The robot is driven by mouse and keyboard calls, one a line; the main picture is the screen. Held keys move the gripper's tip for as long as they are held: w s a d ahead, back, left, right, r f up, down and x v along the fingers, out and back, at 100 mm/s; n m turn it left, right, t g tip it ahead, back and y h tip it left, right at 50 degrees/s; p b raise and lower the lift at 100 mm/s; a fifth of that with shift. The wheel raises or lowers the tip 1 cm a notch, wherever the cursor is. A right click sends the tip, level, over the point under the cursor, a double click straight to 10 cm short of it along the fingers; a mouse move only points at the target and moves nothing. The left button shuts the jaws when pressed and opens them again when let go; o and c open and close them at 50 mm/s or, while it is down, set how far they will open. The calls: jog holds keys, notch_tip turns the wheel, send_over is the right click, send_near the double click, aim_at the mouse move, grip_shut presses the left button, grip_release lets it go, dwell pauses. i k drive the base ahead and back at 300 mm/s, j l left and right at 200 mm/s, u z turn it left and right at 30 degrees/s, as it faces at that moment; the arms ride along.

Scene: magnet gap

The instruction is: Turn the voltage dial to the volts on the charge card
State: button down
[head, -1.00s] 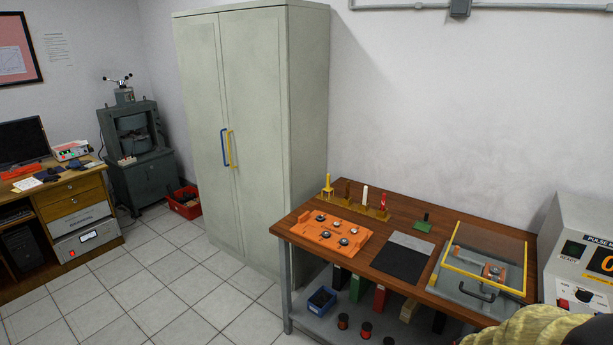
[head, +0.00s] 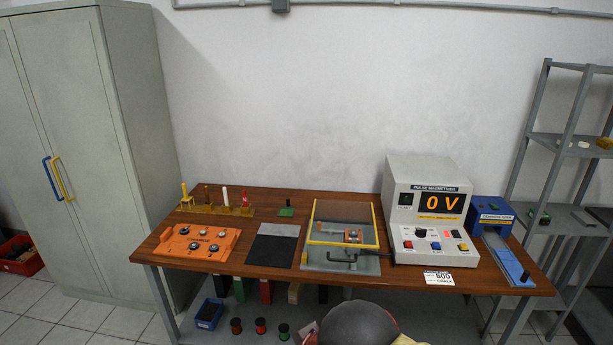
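The pulse magnetizer (head: 430,170) is a pale box at the right part of the wooden bench. The white charge card (head: 438,278) is at the bench's front edge below the panel and appears to read 800. My gripper is not in view; only a rounded dark part and a bit of yellow show at the bottom edge.
Left of the magnetizer is a yellow-framed fixture (head: 343,224) with a clear lid, then a dark mat (head: 272,250) and an orange tray (head: 197,242). A blue device (head: 491,212) stands to the right. Grey shelves (head: 560,140) are at far right, a cabinet (head: 90,120) at left.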

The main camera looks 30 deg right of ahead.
aim_at(420, 232)
jog(key=z, duration=1.75)
